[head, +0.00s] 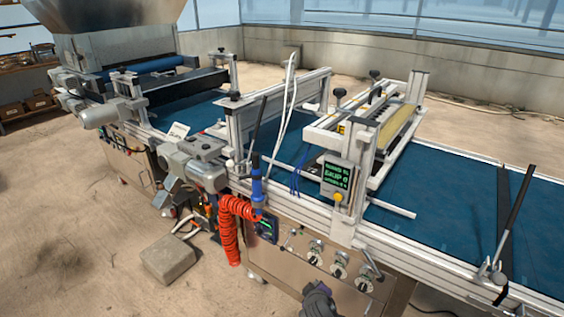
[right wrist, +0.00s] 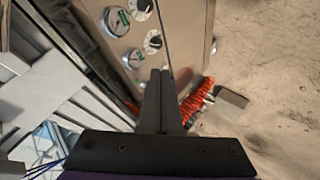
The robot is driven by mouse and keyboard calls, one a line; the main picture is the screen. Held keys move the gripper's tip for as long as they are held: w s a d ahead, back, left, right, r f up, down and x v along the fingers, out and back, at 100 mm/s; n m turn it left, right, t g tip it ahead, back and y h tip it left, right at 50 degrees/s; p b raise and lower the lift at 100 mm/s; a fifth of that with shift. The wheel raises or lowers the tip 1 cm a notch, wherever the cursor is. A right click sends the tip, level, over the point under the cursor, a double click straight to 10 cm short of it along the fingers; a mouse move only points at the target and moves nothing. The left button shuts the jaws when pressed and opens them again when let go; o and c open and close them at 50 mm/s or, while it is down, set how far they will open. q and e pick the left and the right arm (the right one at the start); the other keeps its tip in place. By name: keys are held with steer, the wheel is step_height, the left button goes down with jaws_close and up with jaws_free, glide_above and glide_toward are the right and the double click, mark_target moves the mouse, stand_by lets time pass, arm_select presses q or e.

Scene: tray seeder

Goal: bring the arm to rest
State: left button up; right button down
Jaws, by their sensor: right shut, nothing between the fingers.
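My right gripper (head: 318,298) shows at the bottom edge of the head view, in front of the seeder's lower front panel. In the right wrist view its two dark fingers (right wrist: 160,78) lie together, shut and empty. The tray seeder (head: 272,228) stands just beyond it, with a blue belt (head: 440,200) along its top. I cannot tell the exact gap between the fingers and the panel. My left gripper is not in view.
Gauges and knobs (head: 338,270) sit on the front panel, close to my right gripper. A red coiled hose (head: 229,232) hangs to the left. A small display box (head: 337,178) stands on the rail. A grey block (head: 168,258) lies on the floor. The floor at the lower left is mostly free.

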steer(key=s+d+r+m+g, duration=0.2)
steer(key=s+d+r+m, duration=0.15)
steer(key=s, duration=0.45)
steer(key=s+d+r+m+g, duration=0.1)
steer(key=s+d+r+m, duration=0.15)
steer(key=s+r, duration=0.4)
steer(key=s+d+f+m+g+y, duration=0.1)
steer(key=s+m+g, duration=0.2)
steer(key=s, duration=1.6)
arm_select(q)
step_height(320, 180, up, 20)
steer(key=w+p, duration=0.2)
steer(key=p, duration=1.5)
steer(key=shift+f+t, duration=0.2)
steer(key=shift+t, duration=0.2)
arm_select(e)
step_height(320, 180, up, 19)
steer(key=w+t, duration=0.1)
steer(key=w, duration=0.1)
steer(key=shift+w+d, duration=0.15)
steer(key=shift+w, duration=0.05)
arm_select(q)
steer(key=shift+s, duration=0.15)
arm_select(e)
steer(key=shift+s, duration=0.1)
